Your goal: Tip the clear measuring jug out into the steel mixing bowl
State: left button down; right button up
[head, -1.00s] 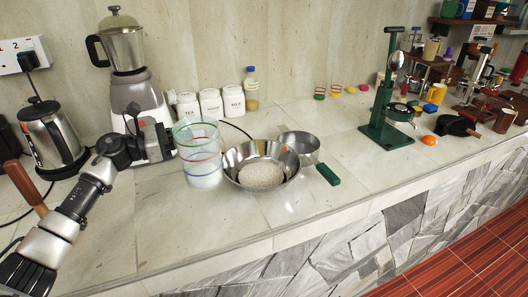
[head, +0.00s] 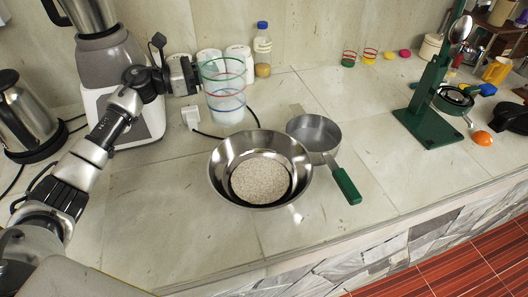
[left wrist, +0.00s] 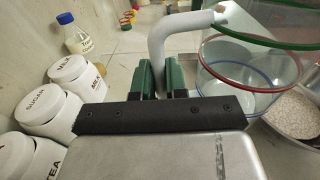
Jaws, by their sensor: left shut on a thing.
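The clear measuring jug (head: 224,92), with green, red and blue rings, is upright behind and left of the steel mixing bowl (head: 225,165). It looks raised off the counter and has something pale in its lower part. My left gripper (head: 193,76) is shut on the jug's handle at its left side. In the left wrist view the gripper's green fingers (left wrist: 163,78) close around the pale handle (left wrist: 158,40), with the jug (left wrist: 248,75) to the right. The bowl stands on the counter, holding pale grainy stuff. My right gripper is out of view.
A steel pan (head: 313,133) with a green handle stands right of the bowl. White jars (head: 240,60) and a blue-capped bottle (head: 262,48) stand behind the jug. A blender (head: 98,80) and kettle (head: 28,125) are at left. The front counter is clear.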

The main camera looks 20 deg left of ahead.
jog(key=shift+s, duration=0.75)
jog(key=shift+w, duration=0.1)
